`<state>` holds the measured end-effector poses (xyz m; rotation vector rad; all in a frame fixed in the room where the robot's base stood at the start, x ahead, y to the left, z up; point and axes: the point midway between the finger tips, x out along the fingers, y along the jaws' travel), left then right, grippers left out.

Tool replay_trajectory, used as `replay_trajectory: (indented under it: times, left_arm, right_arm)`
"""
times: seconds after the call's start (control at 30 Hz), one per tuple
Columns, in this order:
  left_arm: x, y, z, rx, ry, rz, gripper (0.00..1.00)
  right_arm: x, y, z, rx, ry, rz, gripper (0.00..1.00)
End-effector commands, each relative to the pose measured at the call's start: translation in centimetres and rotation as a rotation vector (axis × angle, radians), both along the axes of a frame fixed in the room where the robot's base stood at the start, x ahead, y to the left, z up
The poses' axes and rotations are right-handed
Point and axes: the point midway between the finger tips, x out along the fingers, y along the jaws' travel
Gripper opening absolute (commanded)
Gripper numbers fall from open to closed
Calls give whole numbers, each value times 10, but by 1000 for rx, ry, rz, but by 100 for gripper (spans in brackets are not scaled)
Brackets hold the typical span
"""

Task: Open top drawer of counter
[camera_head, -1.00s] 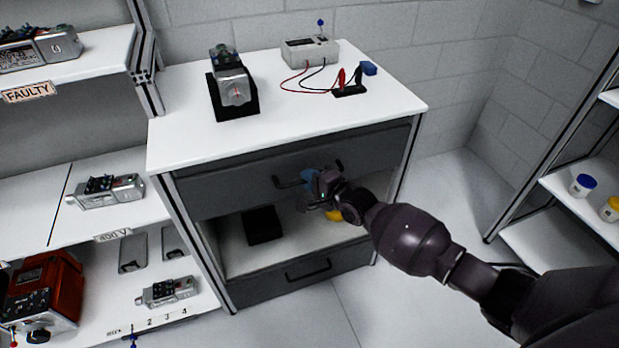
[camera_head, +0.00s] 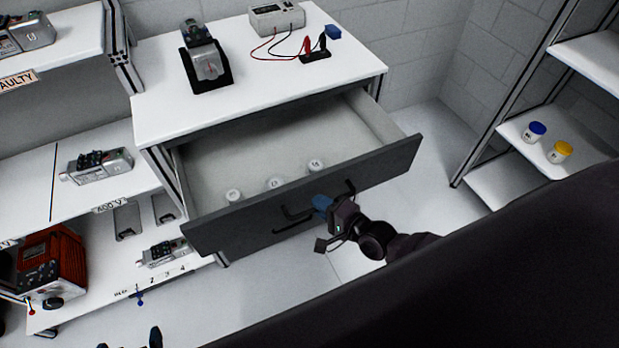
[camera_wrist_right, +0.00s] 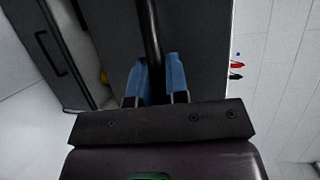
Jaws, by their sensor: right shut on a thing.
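The counter (camera_head: 250,98) has a white top and a dark grey top drawer (camera_head: 385,172) that stands pulled well out. My right gripper (camera_head: 322,204) is shut on the drawer's black bar handle (camera_head: 290,212) near its middle. In the right wrist view the handle bar (camera_wrist_right: 152,35) runs between the two blue fingers (camera_wrist_right: 155,80). Several small white round items, among them one white item (camera_head: 274,184), stand inside the drawer behind its front. Dark tips show at the bottom left edge of the head view; I cannot tell whether they are my left gripper.
A device on a black stand (camera_head: 206,66) and a meter (camera_head: 276,17) with red and black leads stand on the counter. Shelves with devices are at the left. A shelf with blue-lidded (camera_head: 534,132) and yellow-lidded (camera_head: 560,151) jars is at the right. Floor in front is clear.

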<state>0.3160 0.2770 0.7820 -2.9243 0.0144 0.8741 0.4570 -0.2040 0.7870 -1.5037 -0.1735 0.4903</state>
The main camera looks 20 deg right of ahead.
Motion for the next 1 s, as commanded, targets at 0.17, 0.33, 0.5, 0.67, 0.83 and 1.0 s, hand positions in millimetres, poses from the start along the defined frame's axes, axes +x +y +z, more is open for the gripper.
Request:
replay_trajectory:
  times: [0.17,0.33,0.5,0.67,0.83,1.0]
  left_arm:
    - [7,-1,18,-1,-19,-2,100]
    - [10,-1,26,-1,-27,-4,100]
    - [12,-1,30,-1,-31,-4,100]
    - [12,-1,31,0,-32,-5,100]
    - [12,-1,31,1,-31,-5,100]
    - [11,-1,30,1,-29,-5,100]
  right_arm:
    - [-44,-2,2,-1,2,0,0]
    - [-73,-4,1,-2,0,-1,0]
    - [-91,-4,1,0,0,0,0]
    - [-98,-4,0,0,-1,0,0]
    - [-100,-4,0,0,-1,0,0]
    - [-100,-4,0,0,-1,0,0]
